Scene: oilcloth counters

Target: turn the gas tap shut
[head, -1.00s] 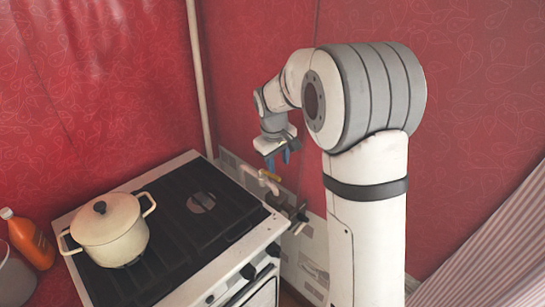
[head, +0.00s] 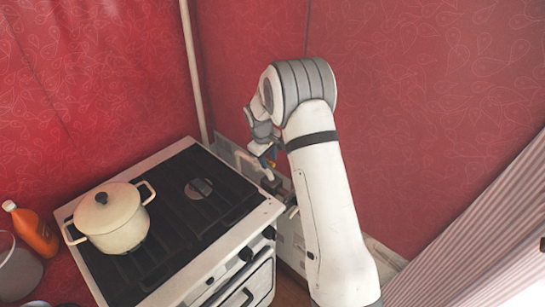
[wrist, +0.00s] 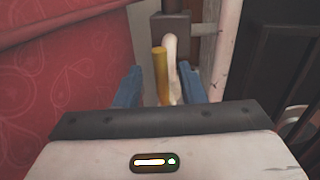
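The gas tap's yellow lever (wrist: 160,72) shows in the wrist view, lying almost in line with the pale pipe (wrist: 173,62) just to its right. My gripper (wrist: 159,82) is open, with one blue finger on each side of the lever and pipe. There are gaps between the fingers and the lever, and I see no contact. In the head view my gripper (head: 266,158) is low behind the stove's right side, over the pipe (head: 268,173). My arm and gripper hide most of the tap there.
The stove (head: 215,225) stands left of the tap, with a cream lidded pot (head: 112,222) on it. An orange bottle (head: 35,235) stands at far left. A red wall (head: 400,100) is close behind my arm. A grey block (wrist: 170,27) sits beyond the lever.

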